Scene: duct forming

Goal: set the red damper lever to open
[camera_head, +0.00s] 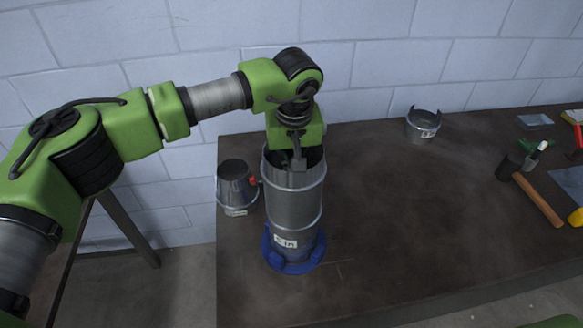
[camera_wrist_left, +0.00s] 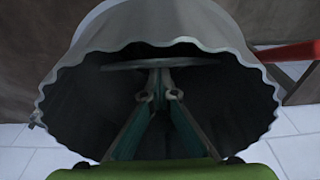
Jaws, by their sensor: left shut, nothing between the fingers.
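A round metal duct (camera_head: 293,205) with a "5 in" label stands upright in a blue clamp base (camera_head: 294,250) on the table. The red damper lever (camera_head: 253,181) sticks out at the duct's left side in the head view. It also shows as a red bar (camera_wrist_left: 288,52) outside the duct wall at the right in the left wrist view. My left gripper (camera_head: 298,163) points down at the duct's open, crimped mouth. In the wrist view its fingers (camera_wrist_left: 160,92) meet inside the rim, shut and empty. A flat grey plate (camera_wrist_left: 125,66) shows inside the duct beyond the fingertips.
A metal collar (camera_head: 235,188) stands close left of the duct. Another metal piece (camera_head: 423,124) stands at the back. A mallet (camera_head: 536,198) and other tools lie at the right. The table (camera_head: 400,225) between is clear. A block wall runs behind.

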